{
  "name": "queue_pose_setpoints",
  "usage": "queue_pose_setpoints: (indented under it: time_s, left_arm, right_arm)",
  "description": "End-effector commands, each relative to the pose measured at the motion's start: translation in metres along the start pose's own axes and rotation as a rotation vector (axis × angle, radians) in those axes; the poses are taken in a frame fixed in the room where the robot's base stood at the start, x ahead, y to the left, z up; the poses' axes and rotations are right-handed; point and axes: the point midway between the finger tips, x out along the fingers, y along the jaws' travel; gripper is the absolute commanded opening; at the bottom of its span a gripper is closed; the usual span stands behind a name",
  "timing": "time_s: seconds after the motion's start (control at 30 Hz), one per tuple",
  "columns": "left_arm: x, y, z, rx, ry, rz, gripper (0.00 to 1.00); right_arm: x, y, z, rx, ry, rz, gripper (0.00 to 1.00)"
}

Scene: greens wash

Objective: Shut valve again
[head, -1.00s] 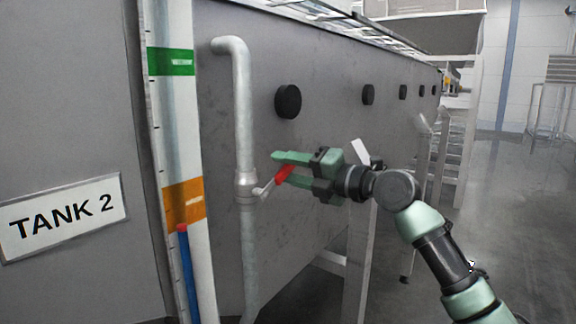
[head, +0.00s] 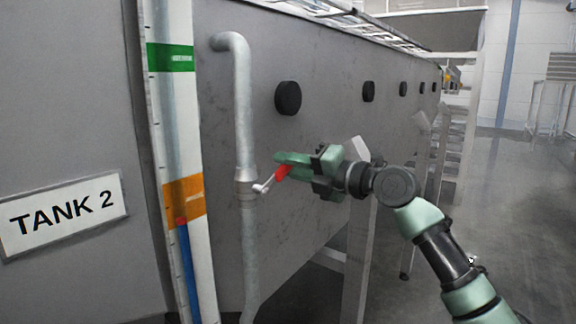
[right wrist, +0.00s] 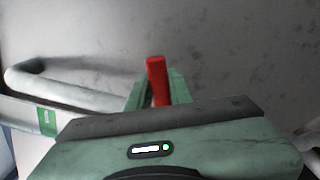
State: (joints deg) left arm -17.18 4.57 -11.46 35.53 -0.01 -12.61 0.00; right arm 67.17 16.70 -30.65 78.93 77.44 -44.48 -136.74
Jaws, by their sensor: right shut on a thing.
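The valve (head: 247,184) is a grey fitting on the vertical pipe at the tank side. Its lever points right and slightly up from the pipe and ends in a red handle (head: 283,171). My right gripper (head: 279,168) reaches in from the right, with its green fingers shut on the red handle. In the right wrist view the red handle (right wrist: 156,72) stands between the fingers and its tip sticks out past them. The left gripper is not in view.
A level gauge (head: 172,120) stands left of the pipe (head: 242,110), with green and orange bands. Its blue column (head: 188,265) has a red top inside the orange band's lower part. A TANK 2 sign (head: 62,215) is at left. Open floor (head: 490,230) lies at right.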

Motion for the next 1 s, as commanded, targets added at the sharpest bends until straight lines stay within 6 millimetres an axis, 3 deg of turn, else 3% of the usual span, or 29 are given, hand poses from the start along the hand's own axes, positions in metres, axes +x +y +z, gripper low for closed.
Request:
queue_pose_setpoints:
  time_s: [0.77, 1.0]
  left_arm:
    - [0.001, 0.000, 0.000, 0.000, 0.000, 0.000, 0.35]
    - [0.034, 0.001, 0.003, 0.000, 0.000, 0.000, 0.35]
  right_arm:
    - [0.000, -0.001, -0.001, 0.001, 0.001, -0.002, 0.00]
    - [0.000, -0.025, -0.006, 0.190, 0.001, -0.001, 0.00]
